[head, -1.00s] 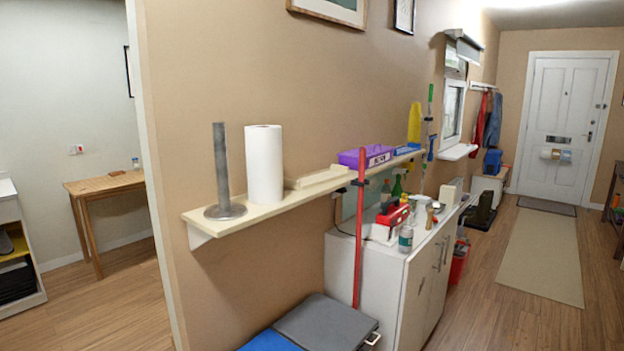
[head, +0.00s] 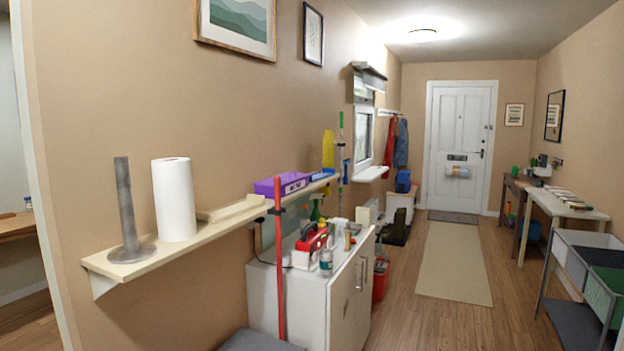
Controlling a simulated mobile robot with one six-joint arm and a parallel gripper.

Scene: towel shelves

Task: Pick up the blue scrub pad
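I cannot make out a blue scrub pad for certain in the head view. A small, low blue item (head: 322,174) sits on the wall shelf, just right of a purple bin (head: 281,186); it is too small to tell what it is. My gripper is not in view.
The cream wall shelf (head: 110,264) holds a grey upright holder (head: 124,212) and a white paper roll (head: 174,200). A red pole (head: 278,262) stands before it. Below is a white cabinet (head: 322,310) with bottles. A clear runner (head: 455,262) leads to the white door (head: 459,150).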

